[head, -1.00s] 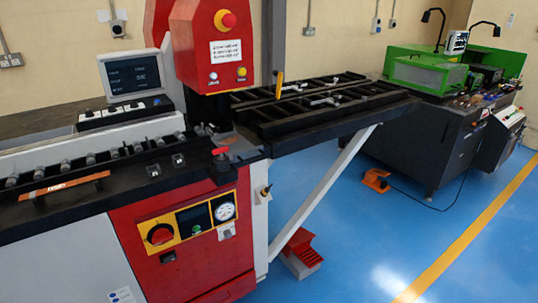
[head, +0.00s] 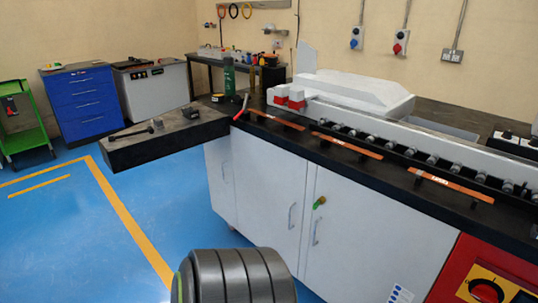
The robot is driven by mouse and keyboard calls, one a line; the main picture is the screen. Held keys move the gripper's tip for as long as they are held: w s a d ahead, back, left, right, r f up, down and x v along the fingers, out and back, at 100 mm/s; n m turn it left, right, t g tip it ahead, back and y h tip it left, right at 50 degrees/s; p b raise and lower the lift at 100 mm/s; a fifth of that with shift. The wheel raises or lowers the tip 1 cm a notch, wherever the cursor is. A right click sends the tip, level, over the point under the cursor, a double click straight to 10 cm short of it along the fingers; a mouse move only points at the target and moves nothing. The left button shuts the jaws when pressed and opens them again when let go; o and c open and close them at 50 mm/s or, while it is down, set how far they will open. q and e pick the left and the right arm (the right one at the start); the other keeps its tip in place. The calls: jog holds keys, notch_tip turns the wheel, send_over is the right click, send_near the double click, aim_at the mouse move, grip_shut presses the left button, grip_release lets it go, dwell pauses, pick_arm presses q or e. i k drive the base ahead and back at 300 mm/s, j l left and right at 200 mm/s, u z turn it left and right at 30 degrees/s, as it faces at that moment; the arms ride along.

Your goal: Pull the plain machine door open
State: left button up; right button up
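The machine's white cabinet front shows two shut doors side by side under the black top. The plain door (head: 262,190), on the left, has a thin upright handle (head: 292,216) near its right edge. The door to its right (head: 365,225) has a similar handle (head: 316,232) near its left edge, with a green and yellow key-like piece (head: 319,203) just above it. A dark ribbed part, probably mine, covers the floor and lower cabinet at the bottom centre. Neither gripper is in view.
A black ledge (head: 160,145) with tools juts left from the machine. Blue floor (head: 85,235) with yellow lines lies open at left. A blue drawer cabinet (head: 82,105) and green cart (head: 22,125) stand behind. The red control panel (head: 465,270) is at lower right.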

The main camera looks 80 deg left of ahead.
aim_at(271, 180)
jog(key=u, duration=2.5)
